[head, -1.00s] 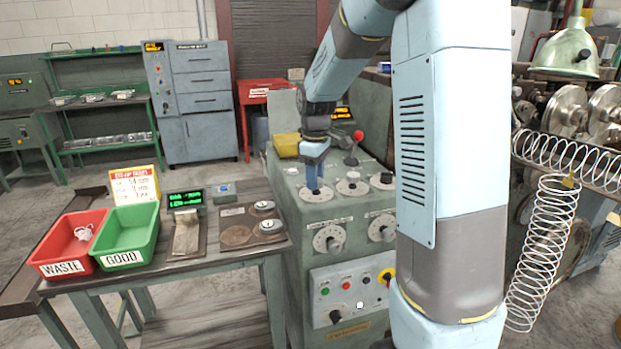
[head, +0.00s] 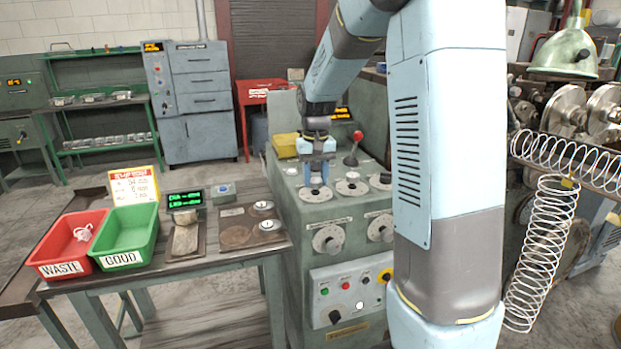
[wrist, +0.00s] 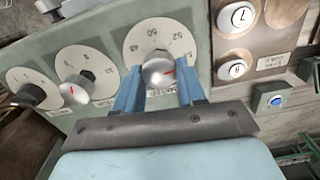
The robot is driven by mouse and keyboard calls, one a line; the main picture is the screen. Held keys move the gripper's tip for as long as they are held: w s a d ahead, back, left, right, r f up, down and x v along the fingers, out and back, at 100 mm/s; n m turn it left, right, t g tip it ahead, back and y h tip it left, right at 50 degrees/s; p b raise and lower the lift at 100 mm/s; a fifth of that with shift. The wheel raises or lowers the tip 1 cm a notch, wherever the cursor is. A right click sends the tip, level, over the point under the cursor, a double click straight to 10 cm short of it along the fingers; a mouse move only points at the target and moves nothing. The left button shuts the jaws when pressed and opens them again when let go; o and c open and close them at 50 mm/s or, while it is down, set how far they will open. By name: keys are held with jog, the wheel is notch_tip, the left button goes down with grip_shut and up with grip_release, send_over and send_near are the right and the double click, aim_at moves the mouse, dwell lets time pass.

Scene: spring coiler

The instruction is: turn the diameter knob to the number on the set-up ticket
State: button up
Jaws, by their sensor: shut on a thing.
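My gripper (head: 316,181) points down at the left knob on the machine's sloping top. In the wrist view its two blue fingers (wrist: 158,84) stand on either side of a silver knob (wrist: 157,68) with a red pointer mark, shut on it. The knob sits on a round white dial (wrist: 133,42) with numbers around the rim; the pointer is towards the right in that view. The fingers hide part of the dial and of its label.
Two more knobs (wrist: 76,88) (wrist: 30,95) sit beside the held one. A red-balled lever (head: 357,135) and a yellow block (head: 285,146) are close behind. The bench at left holds a red waste bin (head: 45,269), a green good bin (head: 124,259) and a small display (head: 185,199).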

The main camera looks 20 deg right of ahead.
aim_at(316, 179)
jog(key=shift+s+f+m, duration=0.1)
jog(key=shift+m, duration=1.5)
jog(key=o, duration=1.1)
jog(key=shift+c, duration=0.2)
notch_tip(316, 179, up, 14)
jog(key=shift+f, duration=0.1)
